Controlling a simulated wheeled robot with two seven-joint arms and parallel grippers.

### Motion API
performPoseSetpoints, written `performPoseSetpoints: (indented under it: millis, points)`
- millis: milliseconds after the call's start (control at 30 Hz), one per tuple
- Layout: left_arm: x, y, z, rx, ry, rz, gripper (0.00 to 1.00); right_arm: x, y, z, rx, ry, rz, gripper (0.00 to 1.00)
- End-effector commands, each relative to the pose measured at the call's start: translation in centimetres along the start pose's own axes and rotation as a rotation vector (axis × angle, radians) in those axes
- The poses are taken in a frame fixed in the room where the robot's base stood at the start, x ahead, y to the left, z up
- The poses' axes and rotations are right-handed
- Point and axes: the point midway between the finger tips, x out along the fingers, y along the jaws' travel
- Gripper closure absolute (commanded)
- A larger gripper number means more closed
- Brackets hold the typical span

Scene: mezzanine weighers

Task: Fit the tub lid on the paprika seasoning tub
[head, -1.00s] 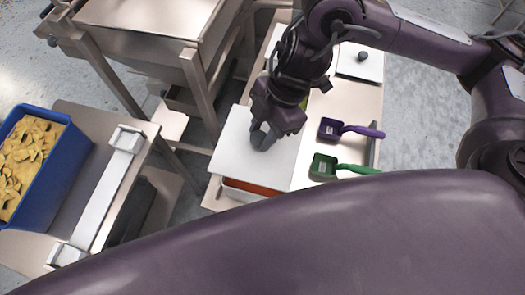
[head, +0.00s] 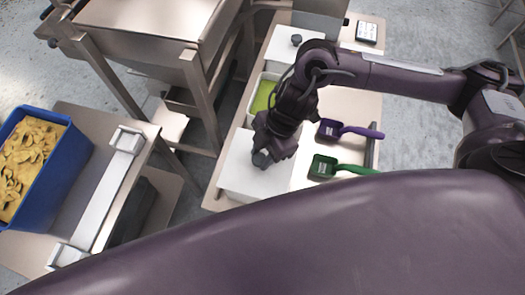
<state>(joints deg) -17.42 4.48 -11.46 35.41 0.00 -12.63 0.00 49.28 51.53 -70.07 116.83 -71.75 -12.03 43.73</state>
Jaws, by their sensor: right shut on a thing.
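The white, square tub lid (head: 238,172) lies level at the front of the narrow bench. My right gripper (head: 263,158) comes down from above and is shut on the lid's knob, which the fingers mostly hide. The lid covers the place of the paprika tub, and none of its orange contents show. Whether the lid is fully seated on the rim, I cannot tell. My left gripper is not in view.
Behind the lid stands a tub with green contents (head: 262,95). Further back is another white lid with a dark knob (head: 296,41). A purple scoop (head: 329,130) and a green scoop (head: 324,167) lie to the right. A blue crate (head: 62,165) stands left.

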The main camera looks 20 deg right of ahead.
Motion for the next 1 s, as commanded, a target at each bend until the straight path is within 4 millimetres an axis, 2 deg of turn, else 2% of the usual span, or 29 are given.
performPoseSetpoints:
  millis: [100,133,300,667,767,1000]
  points:
    - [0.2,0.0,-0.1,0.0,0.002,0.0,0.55,0.3,0.0,0.1,0.0,0.0,0.0,1.0]
    - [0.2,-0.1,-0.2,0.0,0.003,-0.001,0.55,0.3,0.0,0.1,0.0,0.0,0.0,0.66]
    - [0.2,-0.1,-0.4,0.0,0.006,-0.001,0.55,0.2,0.0,0.1,0.0,0.0,0.0,0.46]
    - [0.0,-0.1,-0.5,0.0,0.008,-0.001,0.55,-0.3,0.1,0.0,0.0,0.0,0.002,0.46]
    - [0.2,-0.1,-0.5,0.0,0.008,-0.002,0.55,-1.6,0.2,0.0,-0.002,0.001,0.005,0.46]
    - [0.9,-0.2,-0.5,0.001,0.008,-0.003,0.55,-6.8,0.2,0.1,-0.002,-0.001,0.007,0.46]
